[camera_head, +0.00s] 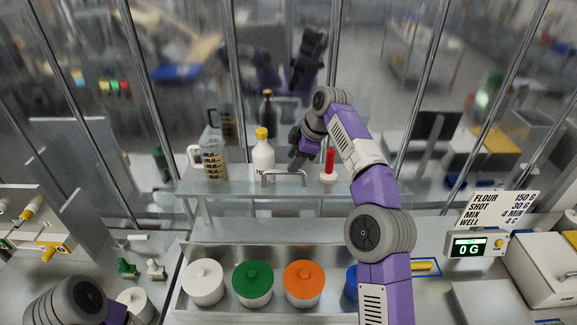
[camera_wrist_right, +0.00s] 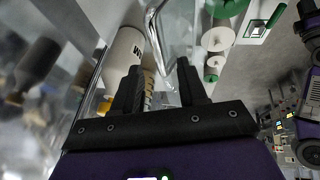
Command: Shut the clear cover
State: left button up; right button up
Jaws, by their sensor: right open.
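The clear cover (camera_head: 230,187) is a see-through panel in the middle of the head view, with its front edge above the row of pots. Its metal bar handle (camera_head: 283,175) stands near that edge. My right gripper (camera_head: 302,147) is behind and above the handle, between a white bottle with a yellow cap (camera_head: 263,152) and a red-handled item (camera_head: 330,163). In the right wrist view my right gripper (camera_wrist_right: 160,72) is open, and the bar handle (camera_wrist_right: 154,40) shows beyond and between its fingers. I see no contact. Only part of my left arm shows at lower left.
A jug with dark contents (camera_head: 213,160) stands left of the bottle. A tray (camera_head: 222,247) holds lidded pots: white (camera_head: 203,280), green (camera_head: 253,282), orange (camera_head: 304,282) and a partly hidden blue one (camera_head: 351,282). A scale display (camera_head: 468,246) stands right. Metal posts and glass rise behind.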

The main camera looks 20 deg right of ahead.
jog(key=shift+x, duration=2.35)
jog(key=shift+w, duration=0.1)
jog(key=shift+c, duration=0.2)
grip_shut()
